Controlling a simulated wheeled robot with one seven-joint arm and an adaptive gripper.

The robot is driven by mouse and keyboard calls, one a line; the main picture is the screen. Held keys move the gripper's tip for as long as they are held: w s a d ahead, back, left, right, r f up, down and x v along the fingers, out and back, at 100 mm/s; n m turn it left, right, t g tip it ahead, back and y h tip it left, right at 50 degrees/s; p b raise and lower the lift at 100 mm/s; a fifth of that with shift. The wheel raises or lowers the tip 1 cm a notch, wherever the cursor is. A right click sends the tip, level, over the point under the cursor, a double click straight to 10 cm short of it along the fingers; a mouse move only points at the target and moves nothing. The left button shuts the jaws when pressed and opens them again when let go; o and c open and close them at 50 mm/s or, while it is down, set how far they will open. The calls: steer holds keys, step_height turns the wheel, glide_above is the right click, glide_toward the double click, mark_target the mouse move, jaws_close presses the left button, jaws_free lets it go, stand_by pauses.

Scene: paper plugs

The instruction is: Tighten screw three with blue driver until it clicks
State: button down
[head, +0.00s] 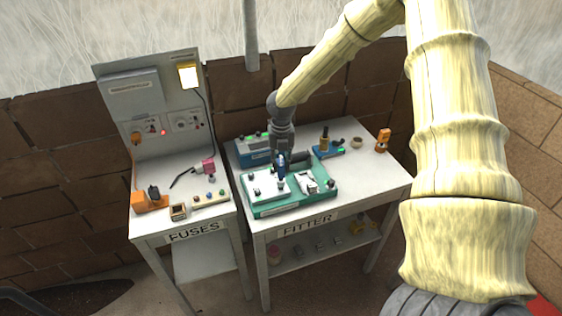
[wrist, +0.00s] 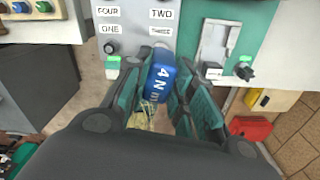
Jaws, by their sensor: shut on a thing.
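My gripper (wrist: 155,95) is shut on the blue driver (wrist: 160,78), whose handle shows white lettering like "4 N m". In the head view the blue driver (head: 281,168) looks roughly upright over the right part of the white plate (head: 262,191). The plate also fills the top of the wrist view (wrist: 140,38), with labels FOUR, TWO, ONE and THREE. The driver's handle is just below the label THREE (wrist: 160,30). Screw three and the driver's tip are hidden, so I cannot tell if they touch. A dark round screw head (wrist: 110,47) shows under ONE.
The plate sits on a green base (head: 290,207) on the FITTER table (head: 375,180). A light bracketed part (head: 309,184) stands right of it. A blue stand (head: 328,151) and an orange item (head: 383,140) are behind. The FUSES table (head: 150,229) is at left.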

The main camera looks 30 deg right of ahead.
steer(key=shift+f+b, duration=0.3)
steer(key=shift+f, duration=0.7)
stand_by(0.4)
steer(key=m, duration=0.8)
steer(key=shift+m+p, duration=0.35)
steer(key=shift+m, duration=0.05)
steer(key=m, duration=0.4)
steer(key=shift+m, duration=0.3)
steer(key=m, duration=0.4)
steer(key=shift+r, duration=0.1)
steer(key=shift+w, duration=0.1)
